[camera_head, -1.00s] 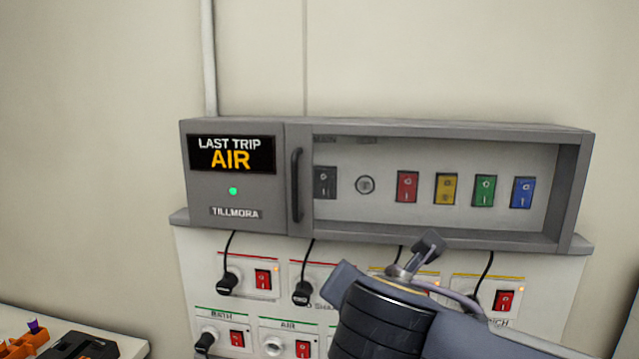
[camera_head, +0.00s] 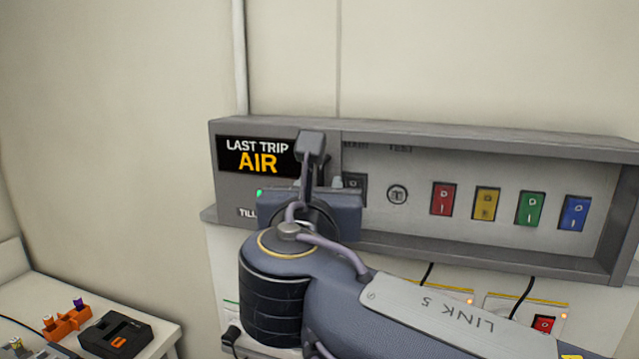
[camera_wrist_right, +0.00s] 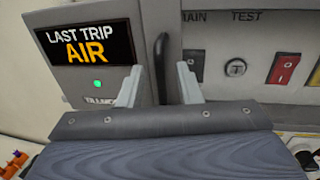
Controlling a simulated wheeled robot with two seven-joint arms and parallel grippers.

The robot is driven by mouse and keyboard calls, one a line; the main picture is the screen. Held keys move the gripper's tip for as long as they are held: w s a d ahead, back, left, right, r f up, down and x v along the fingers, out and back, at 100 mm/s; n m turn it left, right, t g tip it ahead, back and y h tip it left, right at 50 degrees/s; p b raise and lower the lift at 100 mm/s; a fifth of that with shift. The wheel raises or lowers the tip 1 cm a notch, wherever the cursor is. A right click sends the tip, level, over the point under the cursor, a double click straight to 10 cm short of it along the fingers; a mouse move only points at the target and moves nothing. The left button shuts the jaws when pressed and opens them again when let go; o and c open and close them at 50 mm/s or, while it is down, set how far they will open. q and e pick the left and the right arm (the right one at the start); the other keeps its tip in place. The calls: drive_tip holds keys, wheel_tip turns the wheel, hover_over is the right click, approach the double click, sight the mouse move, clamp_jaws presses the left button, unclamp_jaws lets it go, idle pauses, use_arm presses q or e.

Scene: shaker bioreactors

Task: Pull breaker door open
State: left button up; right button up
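The grey breaker box has a dark vertical bar handle (camera_wrist_right: 161,62) on the grey left upright of its door (camera_wrist_right: 174,28). The door appears closed over the row of switches; any clear pane is hard to make out. My right gripper (camera_wrist_right: 161,86) is open, its two pale fingers apart, one on each side of the handle's lower part, with gaps showing. In the head view my right gripper (camera_head: 322,188) is in front of the door's left side and hides most of the handle. My left gripper is not in view.
A display reading "LAST TRIP AIR" (camera_head: 256,158) is left of the handle. Coloured switches, including a red one (camera_head: 442,199), are to the right. Below are sockets with plugged cables. A table with a black device (camera_head: 115,333) and orange holders (camera_head: 67,322) is at lower left.

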drive_tip(key=shift+c, duration=0.2)
clamp_jaws()
